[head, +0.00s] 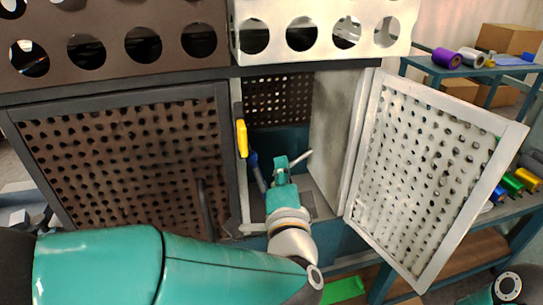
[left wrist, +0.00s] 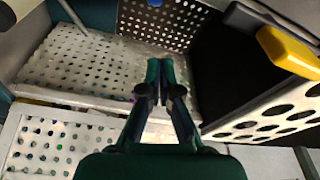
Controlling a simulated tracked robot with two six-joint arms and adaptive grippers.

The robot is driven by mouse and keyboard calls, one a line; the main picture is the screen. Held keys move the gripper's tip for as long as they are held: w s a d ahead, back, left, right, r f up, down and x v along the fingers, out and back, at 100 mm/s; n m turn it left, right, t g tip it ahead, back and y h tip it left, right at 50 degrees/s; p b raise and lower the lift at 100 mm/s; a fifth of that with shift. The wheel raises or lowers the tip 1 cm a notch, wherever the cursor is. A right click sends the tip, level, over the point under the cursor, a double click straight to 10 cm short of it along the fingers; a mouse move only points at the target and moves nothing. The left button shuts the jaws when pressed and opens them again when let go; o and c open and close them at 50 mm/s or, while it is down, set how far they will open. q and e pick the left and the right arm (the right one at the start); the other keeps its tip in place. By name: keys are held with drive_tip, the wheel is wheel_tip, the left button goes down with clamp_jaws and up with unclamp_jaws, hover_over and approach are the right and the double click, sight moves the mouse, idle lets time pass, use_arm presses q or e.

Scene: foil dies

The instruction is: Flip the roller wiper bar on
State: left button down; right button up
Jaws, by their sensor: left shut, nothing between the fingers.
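An open cabinet bay holds a yellow handle (head: 241,138) at its left edge, a blue lever (head: 254,167) lower down, and a short pale rod (head: 299,159). I cannot tell which of these is the roller wiper bar. My left gripper (head: 282,167) reaches into the bay, shut and empty, right of the blue lever and close to the pale rod; contact is unclear. In the left wrist view the closed fingers (left wrist: 160,76) are in the middle, apart from the yellow handle (left wrist: 285,48) at the upper right. My right gripper is not in view.
A white perforated door (head: 425,170) stands open on the right. A brown perforated door (head: 125,160) covers the left bay. A perforated panel (head: 278,100) backs the open bay. Shelving with spools (head: 446,58) and boxes stands at the right.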

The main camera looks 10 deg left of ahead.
use_arm(q)
drive_tip(key=v, duration=0.6)
drive_tip(key=shift+s+b, duration=0.4)
drive_tip(key=shift+w+f, duration=0.1)
drive_tip(key=shift+f, duration=0.05)
drive_tip(key=w+a+f+n+g+h, duration=0.1)
drive_tip(key=w+f+g+h, duration=0.15)
drive_tip(key=f, duration=0.65)
drive_tip(key=w+f+n+g+h, duration=0.1)
drive_tip(key=w+f+g+h, duration=0.15)
drive_tip(key=f, duration=0.75)
wheel_tip(320, 180, down, 14)
drive_tip(key=s+a+n+g, duration=0.2)
drive_tip(key=a+n+g, duration=0.1)
drive_tip(key=n, duration=0.1)
drive_tip(key=s+a+f+n+g+h, duration=0.2)
drive_tip(key=s+f+n+g, duration=0.6)
drive_tip(key=s+f, duration=0.9)
drive_tip(key=shift+s+a+g+h, duration=0.4)
drive_tip(key=shift+s+g+h, duration=0.2)
drive_tip(key=shift+s+g, duration=0.45)
